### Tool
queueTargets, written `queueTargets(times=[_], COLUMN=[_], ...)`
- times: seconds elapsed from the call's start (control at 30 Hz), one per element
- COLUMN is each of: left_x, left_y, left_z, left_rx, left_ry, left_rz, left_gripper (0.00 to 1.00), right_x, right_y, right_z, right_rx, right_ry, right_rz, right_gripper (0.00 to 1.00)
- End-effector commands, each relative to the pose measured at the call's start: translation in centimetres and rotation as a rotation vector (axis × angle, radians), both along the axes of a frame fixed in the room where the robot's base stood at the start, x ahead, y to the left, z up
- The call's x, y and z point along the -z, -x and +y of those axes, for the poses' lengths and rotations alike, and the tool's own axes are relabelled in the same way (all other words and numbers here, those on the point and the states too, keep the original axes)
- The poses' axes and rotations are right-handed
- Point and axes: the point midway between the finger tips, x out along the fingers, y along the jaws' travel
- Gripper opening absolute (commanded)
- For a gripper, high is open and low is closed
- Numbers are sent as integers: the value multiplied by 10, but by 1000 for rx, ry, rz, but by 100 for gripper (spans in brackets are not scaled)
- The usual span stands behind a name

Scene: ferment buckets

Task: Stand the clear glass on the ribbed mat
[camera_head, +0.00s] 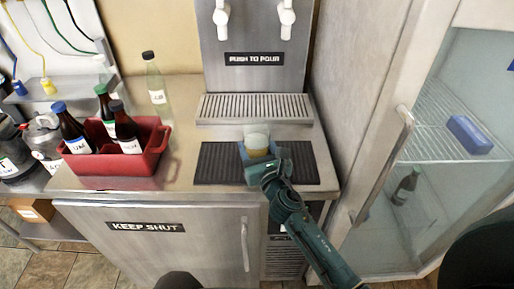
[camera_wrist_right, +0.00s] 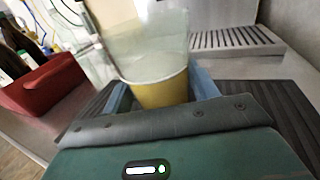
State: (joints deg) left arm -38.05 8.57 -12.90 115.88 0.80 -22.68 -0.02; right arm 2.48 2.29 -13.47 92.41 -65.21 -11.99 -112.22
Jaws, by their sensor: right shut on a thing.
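The clear glass (camera_head: 257,139) is upright, with yellow in its lower part. It also shows large in the right wrist view (camera_wrist_right: 152,62), between the blue finger pads. My right gripper (camera_head: 258,151) is shut on the glass over the dark ribbed mat (camera_head: 218,163). The mat lies on the steel counter in front of the tap unit, and it also shows in the right wrist view (camera_wrist_right: 287,108). The gripper hides the base of the glass, so I cannot tell whether it touches the mat. My left gripper is not in view.
A metal drip tray (camera_head: 255,108) sits behind the mat, under two white taps (camera_head: 286,18). A red crate (camera_head: 92,163) with several dark bottles stands to the left, with a clear bottle (camera_head: 156,85) behind it. A glass-door cabinet (camera_head: 440,140) is at the right.

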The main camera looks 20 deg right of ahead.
Motion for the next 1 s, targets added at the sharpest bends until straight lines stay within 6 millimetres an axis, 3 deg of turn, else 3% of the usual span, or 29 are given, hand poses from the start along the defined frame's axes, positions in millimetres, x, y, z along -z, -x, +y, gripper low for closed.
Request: queueTargets(times=[0.07, 0.1, 0.33, 0.7, 1.0], left_x=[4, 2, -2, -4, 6], left_y=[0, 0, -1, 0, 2], left_z=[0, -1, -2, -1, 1], left_rx=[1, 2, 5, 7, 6], left_ry=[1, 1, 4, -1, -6], left_rz=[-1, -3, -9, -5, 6], left_gripper=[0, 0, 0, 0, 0], right_x=[2, 3, 3, -1, 1], right_y=[0, 0, 0, 3, 64], right_z=[0, 0, 0, 0, -3], right_rx=[-1, 0, 0, 0, 0], right_ry=[0, 0, 0, 1, 2], right_rz=[-4, 0, 0, 1, 3], right_gripper=[31, 60, 79, 81, 81])
